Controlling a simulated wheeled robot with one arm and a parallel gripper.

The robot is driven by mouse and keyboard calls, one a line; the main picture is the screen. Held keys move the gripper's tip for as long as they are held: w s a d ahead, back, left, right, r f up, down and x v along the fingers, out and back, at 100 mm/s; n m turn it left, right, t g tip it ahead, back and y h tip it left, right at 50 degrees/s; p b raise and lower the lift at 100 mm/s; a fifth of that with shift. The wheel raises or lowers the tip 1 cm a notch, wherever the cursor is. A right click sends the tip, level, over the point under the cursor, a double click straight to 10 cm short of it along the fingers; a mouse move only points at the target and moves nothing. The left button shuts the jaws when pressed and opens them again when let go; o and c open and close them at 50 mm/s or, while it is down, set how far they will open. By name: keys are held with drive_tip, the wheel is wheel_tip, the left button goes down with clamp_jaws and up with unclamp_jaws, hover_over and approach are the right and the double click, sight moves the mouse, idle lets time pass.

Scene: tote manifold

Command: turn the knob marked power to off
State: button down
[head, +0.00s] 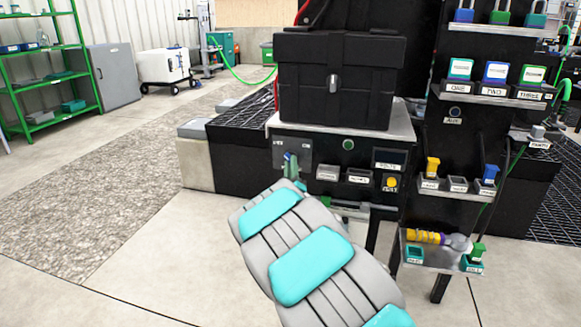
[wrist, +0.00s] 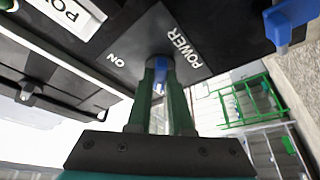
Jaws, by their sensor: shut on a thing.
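The power knob (wrist: 159,73) shows in the wrist view as a small blue part between my fingertips, its dark round base at the panel. It sits on a grey plate (wrist: 150,32) lettered POWER and ON; no OFF word is readable there. My gripper (wrist: 162,66) has its green fingers closed on the knob from both sides. The fingers hide much of the knob, so its exact pointing is hard to tell. In the head view my gripper (head: 291,166) is at the same grey plate (head: 302,151) at the left of the black panel front.
A black case (head: 340,80) stands on the bench above the panel. Right of the plate are a round green button (head: 348,144), small label trays (head: 358,176) and a yellow knob (head: 391,183). A blue part (wrist: 290,22) juts near the wrist view's upper right. Floor at left is clear.

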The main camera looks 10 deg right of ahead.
idle(0.3)
drive_tip(key=c, duration=0.8)
unclamp_jaws()
drive_tip(key=b+v, duration=0.1)
drive_tip(key=v, duration=0.7)
